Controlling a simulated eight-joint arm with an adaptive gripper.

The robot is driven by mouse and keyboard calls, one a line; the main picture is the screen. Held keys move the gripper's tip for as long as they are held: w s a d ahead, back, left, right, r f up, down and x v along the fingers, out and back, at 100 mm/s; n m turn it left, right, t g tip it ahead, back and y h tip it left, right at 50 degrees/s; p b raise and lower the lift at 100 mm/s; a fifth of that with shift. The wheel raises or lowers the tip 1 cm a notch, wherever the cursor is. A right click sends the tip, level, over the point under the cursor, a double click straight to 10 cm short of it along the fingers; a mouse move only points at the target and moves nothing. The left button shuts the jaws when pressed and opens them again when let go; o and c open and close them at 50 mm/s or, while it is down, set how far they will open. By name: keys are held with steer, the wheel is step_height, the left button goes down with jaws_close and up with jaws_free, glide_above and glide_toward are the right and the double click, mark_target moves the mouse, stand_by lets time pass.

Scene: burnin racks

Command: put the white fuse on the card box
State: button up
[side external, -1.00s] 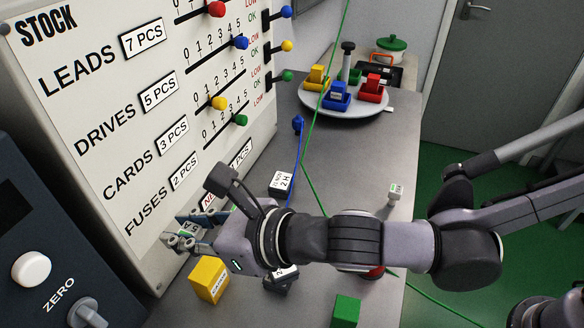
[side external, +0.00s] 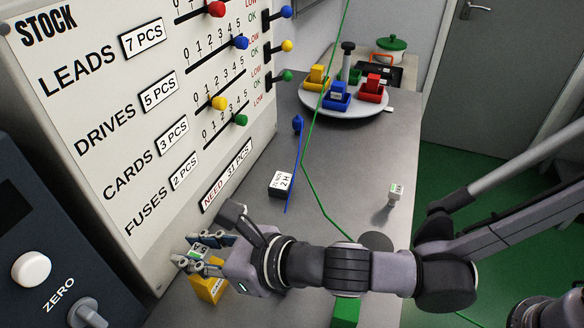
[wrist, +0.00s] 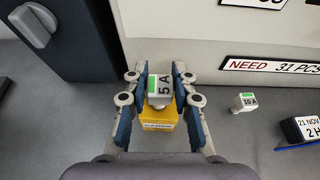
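A white fuse marked 5 A with a green band (side external: 197,252) is between the fingers of my gripper (side external: 192,250). In the wrist view, the blue finger pads close on both sides of the fuse (wrist: 159,92), and my gripper (wrist: 159,78) is shut on it. The yellow card box (side external: 207,289) stands on the bench just below the fuse. In the wrist view, the card box (wrist: 158,122) shows under and in front of the fuse. My fingers partly cover its top in the side view. I cannot tell whether the fuse touches the box.
A black-and-white date block (side external: 281,184) lies near the stock panel (side external: 110,120). A green block (side external: 345,312) is partly behind my arm. A round tray (side external: 320,103) holds coloured boxes.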

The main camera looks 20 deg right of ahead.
steer(key=shift+o, duration=0.9)
steer(key=shift+r, duration=0.15)
steer(key=v, duration=0.7)
steer(key=w+d+m+h, duration=0.3)
steer(key=w+d+m, duration=0.1)
steer(key=d+m, duration=0.65)
steer(key=w+d+m+h, duration=0.3)
steer(key=w+d+m, duration=0.1)
steer(key=d+m, duration=0.7)
steer(key=s+d+f+m+g+h, duration=0.1)
steer(key=s+d+m, duration=0.2)
steer(key=d+m, duration=0.7)
steer(key=s+d+f+m+g+h, duration=0.1)
steer(key=s+d+m, duration=0.3)
steer(key=d+m, duration=0.7)
steer(key=shift+s+d+f+m+g+h, duration=0.25)
steer(key=shift+f+m+h, duration=0.55)
steer(key=shift+m, duration=0.45)
